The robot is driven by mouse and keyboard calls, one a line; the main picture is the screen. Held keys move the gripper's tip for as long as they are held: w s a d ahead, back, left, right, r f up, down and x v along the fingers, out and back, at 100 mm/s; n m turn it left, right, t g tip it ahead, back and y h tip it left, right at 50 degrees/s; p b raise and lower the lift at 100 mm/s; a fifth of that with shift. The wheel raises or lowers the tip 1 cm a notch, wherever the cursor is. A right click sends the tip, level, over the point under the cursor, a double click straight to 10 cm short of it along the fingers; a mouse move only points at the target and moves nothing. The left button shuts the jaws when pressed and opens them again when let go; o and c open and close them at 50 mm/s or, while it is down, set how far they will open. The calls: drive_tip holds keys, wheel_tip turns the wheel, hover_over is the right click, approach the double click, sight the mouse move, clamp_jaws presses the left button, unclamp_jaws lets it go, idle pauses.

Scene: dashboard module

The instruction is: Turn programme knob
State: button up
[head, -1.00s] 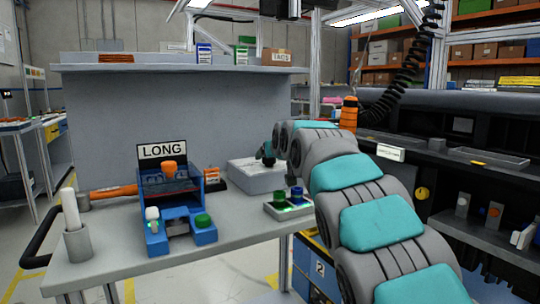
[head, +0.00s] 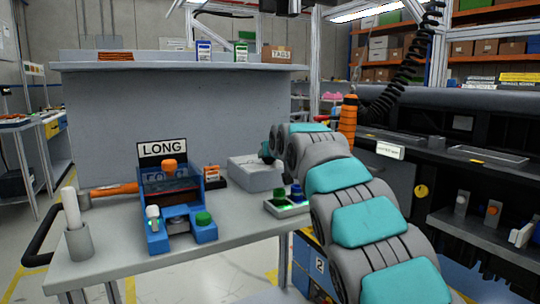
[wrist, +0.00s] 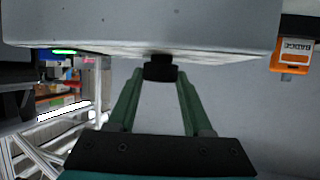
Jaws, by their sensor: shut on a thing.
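A black knob (wrist: 160,69) sticks out from the face of a pale grey box (wrist: 215,22) in the wrist view. My gripper (wrist: 160,78) has its two green fingers on either side of the knob, with the tips closed on it. In the head view the grey box (head: 250,176) stands at the right part of the table. My gripper (head: 267,152) is at the box's upper right, small and mostly hidden by my arm. The knob and any marks around it cannot be made out there.
A blue fixture (head: 168,205) with a LONG sign (head: 162,148) stands left on the grey table (head: 125,262). A small button box (head: 287,208) and an orange-labelled block (head: 212,174) are near the grey box. Dark machinery (head: 450,170) stands right.

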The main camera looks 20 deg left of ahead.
clamp_jaws()
drive_tip(key=shift+f, duration=0.15)
